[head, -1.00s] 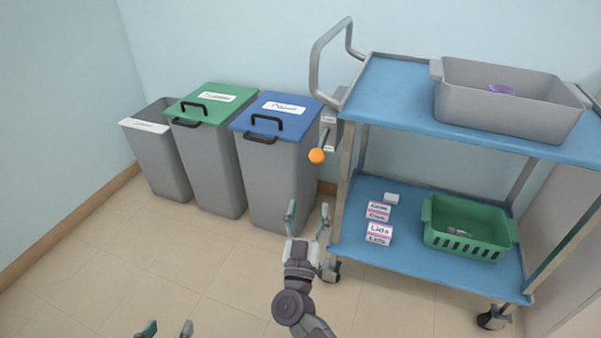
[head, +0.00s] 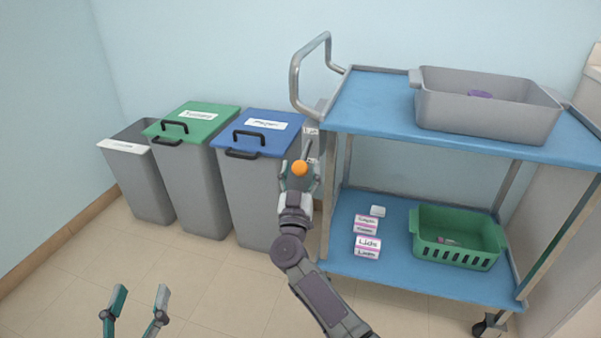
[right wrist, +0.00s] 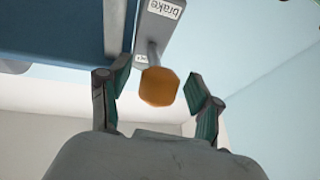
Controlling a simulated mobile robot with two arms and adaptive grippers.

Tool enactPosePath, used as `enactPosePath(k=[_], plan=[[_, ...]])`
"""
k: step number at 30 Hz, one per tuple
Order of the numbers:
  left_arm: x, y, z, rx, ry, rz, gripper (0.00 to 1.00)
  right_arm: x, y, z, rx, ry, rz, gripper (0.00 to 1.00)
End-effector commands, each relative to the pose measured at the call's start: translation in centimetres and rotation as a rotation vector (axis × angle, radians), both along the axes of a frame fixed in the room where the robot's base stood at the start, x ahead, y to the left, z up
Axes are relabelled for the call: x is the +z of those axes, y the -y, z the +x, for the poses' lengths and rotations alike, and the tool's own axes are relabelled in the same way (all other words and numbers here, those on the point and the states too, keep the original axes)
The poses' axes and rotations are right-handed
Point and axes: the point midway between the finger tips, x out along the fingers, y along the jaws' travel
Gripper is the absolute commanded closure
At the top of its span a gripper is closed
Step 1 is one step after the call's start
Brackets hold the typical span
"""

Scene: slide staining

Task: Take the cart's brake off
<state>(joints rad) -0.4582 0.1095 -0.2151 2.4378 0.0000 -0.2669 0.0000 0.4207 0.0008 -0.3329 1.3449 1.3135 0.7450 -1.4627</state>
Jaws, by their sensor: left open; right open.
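The cart (head: 365,105) has two blue shelves and a metal push handle at its left end. A brake lever with an orange knob (head: 299,168) sticks out of a grey plate on the cart's left side. In the right wrist view the plate (right wrist: 160,22) reads "brake", and the orange knob (right wrist: 160,86) sits between the open fingers. My right gripper (head: 299,176) is open around the knob, with a gap on each side in the wrist view. My left gripper (head: 140,296) is open and empty low at the left, far from the cart.
A grey open bin (head: 138,175), a green-lidded bin (head: 190,180) and a blue-lidded bin (head: 258,185) stand left of the cart. A grey tub (head: 485,112) is on the top shelf. A green basket (head: 455,238) and small labelled boxes (head: 367,247) are on the lower shelf.

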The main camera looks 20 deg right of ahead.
Motion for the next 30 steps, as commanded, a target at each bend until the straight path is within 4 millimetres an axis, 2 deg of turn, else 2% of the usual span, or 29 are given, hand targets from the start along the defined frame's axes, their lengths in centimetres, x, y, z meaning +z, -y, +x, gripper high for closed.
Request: enactPosePath(k=[9,20,30], plan=[[0.23,0.04,-0.01,-0.001,0.013,-0.003,0.40,0.05,0.08,0.16,0.000,-0.001,0.000,0.38],[0.21,0.03,0.00,0.000,0.011,-0.003,0.40,0.04,0.06,0.14,0.000,-0.001,0.000,0.98],[0.22,0.02,0.02,0.000,0.004,-0.001,0.40,0.10,0.05,0.14,0.000,-0.002,0.002,1.00]])
